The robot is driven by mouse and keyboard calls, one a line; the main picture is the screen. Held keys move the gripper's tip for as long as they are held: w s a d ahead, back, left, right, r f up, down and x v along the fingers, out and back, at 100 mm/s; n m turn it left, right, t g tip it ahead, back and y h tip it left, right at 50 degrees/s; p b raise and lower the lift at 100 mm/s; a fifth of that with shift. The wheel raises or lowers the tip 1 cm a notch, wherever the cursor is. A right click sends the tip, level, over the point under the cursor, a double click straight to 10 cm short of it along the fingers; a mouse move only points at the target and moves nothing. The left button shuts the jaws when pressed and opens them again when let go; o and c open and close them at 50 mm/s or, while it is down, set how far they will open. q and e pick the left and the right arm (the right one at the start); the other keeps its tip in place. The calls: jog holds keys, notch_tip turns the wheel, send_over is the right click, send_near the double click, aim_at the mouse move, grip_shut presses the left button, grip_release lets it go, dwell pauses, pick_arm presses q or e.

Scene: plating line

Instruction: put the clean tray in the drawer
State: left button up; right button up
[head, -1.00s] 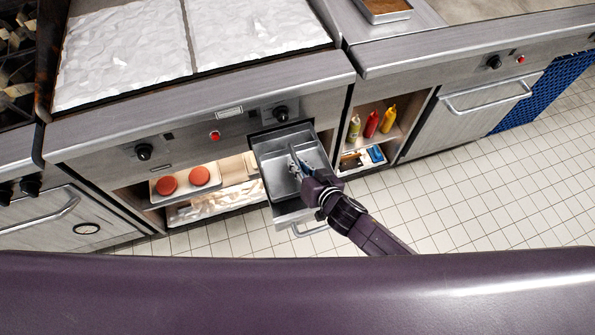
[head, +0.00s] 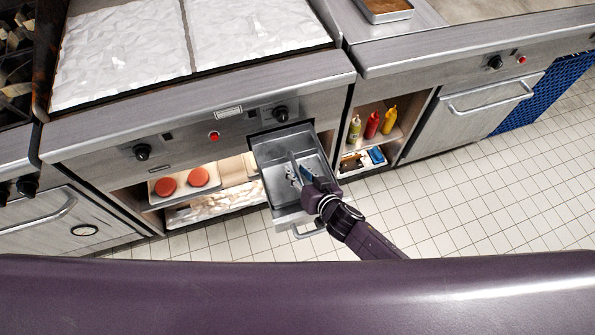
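The drawer (head: 271,141) is pulled out under the left counter, with its handle (head: 309,232) at the front. Inside it is grey metal with a thin raised wall (head: 294,166) running front to back; I cannot tell if this is a divider or an edge of the clean tray. My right gripper (head: 302,177) reaches into the drawer from the front right, with its fingertips at this wall. The fingers are small and partly hidden, so their opening and any grasp are unclear. My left gripper is not in view.
A tray with brown contents (head: 386,9) sits on the right counter. Left of the drawer, a shelf holds a tray with two red patties (head: 198,177). Sauce bottles (head: 371,125) stand in the right cubby. The tiled floor (head: 470,200) at right is clear.

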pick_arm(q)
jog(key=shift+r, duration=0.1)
pick_arm(e)
jog(key=shift+r, duration=0.15)
pick_arm(q)
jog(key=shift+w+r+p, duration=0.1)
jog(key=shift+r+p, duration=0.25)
jog(key=shift+p, duration=0.1)
pick_arm(e)
jog(key=v, duration=1.2)
